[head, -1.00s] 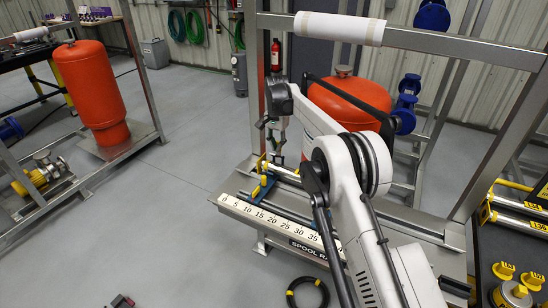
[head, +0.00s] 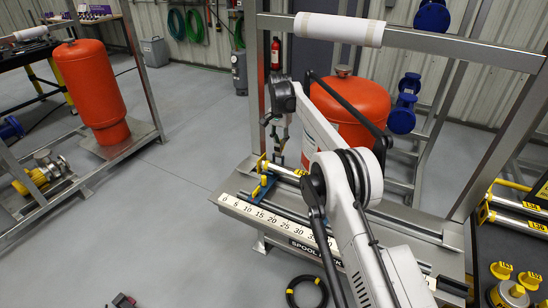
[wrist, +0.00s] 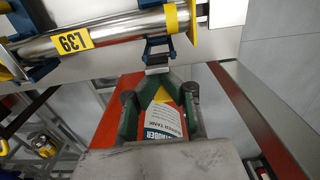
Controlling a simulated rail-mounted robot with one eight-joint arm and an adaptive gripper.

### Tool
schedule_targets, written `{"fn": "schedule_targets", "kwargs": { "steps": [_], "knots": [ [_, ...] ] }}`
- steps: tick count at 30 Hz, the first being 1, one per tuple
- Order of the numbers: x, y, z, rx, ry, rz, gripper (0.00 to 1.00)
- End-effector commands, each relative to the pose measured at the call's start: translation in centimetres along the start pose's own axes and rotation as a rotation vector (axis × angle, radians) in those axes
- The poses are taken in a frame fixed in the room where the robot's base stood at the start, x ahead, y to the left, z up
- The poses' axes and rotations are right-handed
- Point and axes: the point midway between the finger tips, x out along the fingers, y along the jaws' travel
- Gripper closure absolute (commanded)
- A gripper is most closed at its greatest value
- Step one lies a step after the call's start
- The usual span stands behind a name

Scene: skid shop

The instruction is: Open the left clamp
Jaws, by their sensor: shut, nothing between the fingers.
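The left clamp (head: 264,187) is blue and sits at the left end of the spool rack, around a silver pipe (head: 285,172) with a yellow end. In the wrist view, a blue clamp part with a grey tip (wrist: 158,58) stands just beyond my fingertips, beside the yellow pipe end. My gripper (head: 279,150) hangs above and slightly behind the clamp, pointing down. In the wrist view my gripper (wrist: 158,82) is shut and empty, its fingertips close to the grey tip; contact cannot be told. Whether the clamp is latched cannot be told.
The ruler (head: 265,213) runs along the rack's front edge. An orange tank (head: 348,108) stands close behind my arm; its label shows between my fingers in the wrist view. The steel frame's upright (head: 252,70) rises behind the clamp. Open floor (head: 170,220) lies left.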

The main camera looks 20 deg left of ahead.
Motion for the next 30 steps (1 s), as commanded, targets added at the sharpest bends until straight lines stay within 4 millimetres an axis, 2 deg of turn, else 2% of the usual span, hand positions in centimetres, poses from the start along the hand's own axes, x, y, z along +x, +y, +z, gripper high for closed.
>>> {"fn": "schedule_targets", "kwargs": {
  "steps": [30],
  "knots": [
    [-6.7, 0.0, 1.0, 0.000, 0.000, 0.000, 1.00]
  ]
}}
